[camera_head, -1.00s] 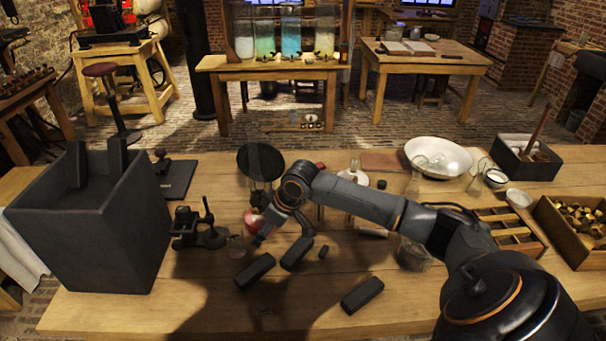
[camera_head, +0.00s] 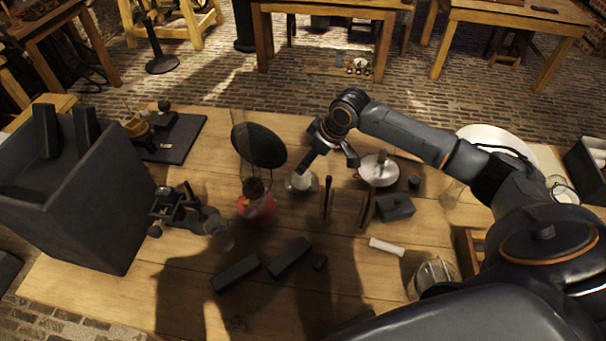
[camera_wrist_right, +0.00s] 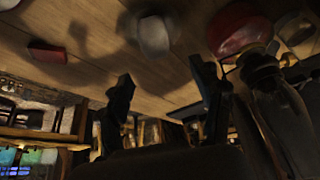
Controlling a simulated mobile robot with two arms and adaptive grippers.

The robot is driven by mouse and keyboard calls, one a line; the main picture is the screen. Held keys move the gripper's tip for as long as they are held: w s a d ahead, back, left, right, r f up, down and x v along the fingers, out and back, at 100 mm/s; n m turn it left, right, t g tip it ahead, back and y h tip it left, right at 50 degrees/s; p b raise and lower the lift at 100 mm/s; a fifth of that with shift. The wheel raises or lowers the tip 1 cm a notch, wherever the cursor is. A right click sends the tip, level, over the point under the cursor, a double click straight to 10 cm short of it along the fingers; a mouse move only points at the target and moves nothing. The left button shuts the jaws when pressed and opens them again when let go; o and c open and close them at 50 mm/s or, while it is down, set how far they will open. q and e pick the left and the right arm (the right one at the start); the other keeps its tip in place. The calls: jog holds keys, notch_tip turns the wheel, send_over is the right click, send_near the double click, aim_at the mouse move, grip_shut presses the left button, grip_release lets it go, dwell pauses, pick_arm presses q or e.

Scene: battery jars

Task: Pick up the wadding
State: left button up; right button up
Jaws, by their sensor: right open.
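A small whitish lump (camera_head: 302,181), perhaps the wadding, sits on the wooden table just below my right gripper in the head view. A pale rounded thing (camera_wrist_right: 155,36), likely the same one, lies beyond the fingertips in the right wrist view. I cannot tell its material. My right gripper (camera_head: 330,157) is open and points down above the table. Its two fingers (camera_wrist_right: 162,85) are apart with nothing between them in the wrist view. A white roll (camera_head: 386,247) lies nearer on the table. My left gripper is not in view.
A red-bodied vessel (camera_head: 256,204) stands close to the left of the gripper, with a dark disc (camera_head: 259,146) behind. A white dish (camera_head: 379,171) is to the right. Black bars (camera_head: 290,257) lie in front. A large dark box (camera_head: 78,195) stands at left.

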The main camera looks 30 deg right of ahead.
aim_at(306, 174)
jog(key=x, duration=0.2)
jog(key=shift+w+f, duration=0.15)
jog(key=shift+f, duration=0.25)
jog(key=shift+w+f, duration=0.2)
jog(key=shift+f, duration=0.35)
jog(key=p+x, duration=0.1)
jog(key=x, duration=0.3)
jog(key=shift+s+d+f, duration=0.1)
jog(key=shift+f, duration=0.4)
jog(key=shift+c, duration=0.6)
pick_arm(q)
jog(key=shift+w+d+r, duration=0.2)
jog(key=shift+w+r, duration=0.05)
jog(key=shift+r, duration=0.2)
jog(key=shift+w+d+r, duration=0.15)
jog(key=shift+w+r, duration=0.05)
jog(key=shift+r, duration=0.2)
pick_arm(e)
jog(key=c, duration=0.9)
jog(key=shift+r, duration=0.1)
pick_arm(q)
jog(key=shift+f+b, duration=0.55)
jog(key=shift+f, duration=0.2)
pick_arm(e)
notch_tip(306, 174, up, 10)
